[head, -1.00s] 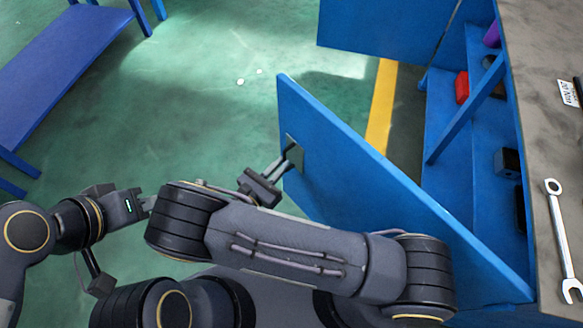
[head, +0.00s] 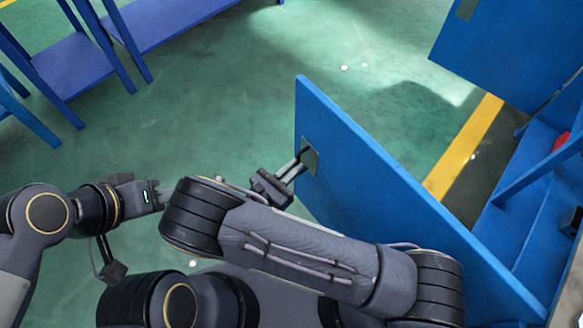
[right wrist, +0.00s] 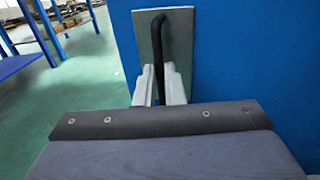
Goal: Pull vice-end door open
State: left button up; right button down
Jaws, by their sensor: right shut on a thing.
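The blue vice-end door (head: 390,200) stands swung out from the blue cabinet, its free edge toward the picture's middle in the head view. Its dark handle, on a grey plate (head: 310,155), is near that free edge. My right gripper (head: 291,171) is shut on the handle (right wrist: 160,50). In the right wrist view its fingers (right wrist: 158,88) sit on both sides of the handle's lower part. My left gripper (head: 163,194) is off to the left, away from the door. Its fingertips are partly hidden by my right arm, so its opening is unclear.
The cabinet's open inside (head: 530,200) shows at right, with a red item (head: 562,141) in it. Another blue door (head: 515,45) stands open at upper right. A blue bench (head: 170,22) is at upper left.

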pick_arm(q)
jog(key=shift+s+a, duration=0.15)
jog(key=shift+s, duration=0.1)
pick_arm(e)
jog(key=shift+s+a+f, duration=0.1)
jog(key=shift+s+a, duration=0.05)
jog(key=shift+s, duration=0.05)
jog(key=c, duration=1.5)
grip_release()
jog(key=shift+a, duration=0.1)
